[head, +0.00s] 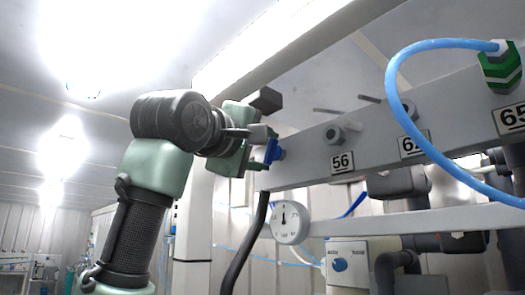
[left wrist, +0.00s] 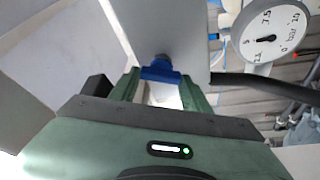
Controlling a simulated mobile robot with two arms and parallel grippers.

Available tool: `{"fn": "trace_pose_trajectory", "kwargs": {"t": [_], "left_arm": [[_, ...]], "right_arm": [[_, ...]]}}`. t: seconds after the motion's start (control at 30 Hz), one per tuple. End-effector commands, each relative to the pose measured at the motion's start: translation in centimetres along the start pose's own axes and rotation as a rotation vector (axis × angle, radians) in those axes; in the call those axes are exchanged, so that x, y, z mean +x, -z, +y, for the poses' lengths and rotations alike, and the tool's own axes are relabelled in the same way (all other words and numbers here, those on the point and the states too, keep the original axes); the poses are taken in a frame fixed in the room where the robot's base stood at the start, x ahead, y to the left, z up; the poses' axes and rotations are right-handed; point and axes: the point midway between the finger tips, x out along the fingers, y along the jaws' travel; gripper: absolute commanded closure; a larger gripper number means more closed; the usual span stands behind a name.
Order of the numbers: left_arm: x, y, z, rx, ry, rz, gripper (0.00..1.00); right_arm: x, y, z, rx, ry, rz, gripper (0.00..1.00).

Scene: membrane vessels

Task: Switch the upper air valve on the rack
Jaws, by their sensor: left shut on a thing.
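The upper air valve shows as a small blue handle (head: 273,150) at the left end of the grey rack beam, left of the label 56. My left gripper (head: 262,147) reaches it from the left and is shut on it. In the left wrist view the blue handle (left wrist: 160,72) sits between the tips of the green fingers (left wrist: 160,88), against the pale beam. The fingers partly hide the handle in the head view. My right gripper is not in view.
The rack beam (head: 375,138) carries labels 56, 62 and 65. A blue hose (head: 392,85) loops from a green fitting (head: 500,68) at the right. A round gauge (head: 290,222) and a black hose (head: 243,248) are below the valve. A white box with a blue knob (head: 340,264) is lower.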

Motion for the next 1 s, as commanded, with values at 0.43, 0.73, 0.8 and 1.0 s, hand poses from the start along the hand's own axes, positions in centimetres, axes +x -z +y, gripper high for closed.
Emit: {"fn": "trace_pose_trajectory", "kwargs": {"t": [0.43,0.73,0.8,1.0], "left_arm": [[0.05,-0.08,0.18,-0.218,0.090,-0.002,0.93],[0.04,-0.03,0.12,-0.253,0.105,-0.001,0.93],[0.04,-0.01,0.11,-0.254,0.105,-0.001,0.93],[0.04,0.00,0.12,-0.255,0.104,-0.001,0.93]], "right_arm": [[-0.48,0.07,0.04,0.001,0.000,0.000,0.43],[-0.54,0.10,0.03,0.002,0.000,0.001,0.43],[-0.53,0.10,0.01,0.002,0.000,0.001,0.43],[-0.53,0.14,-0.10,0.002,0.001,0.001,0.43]]}}
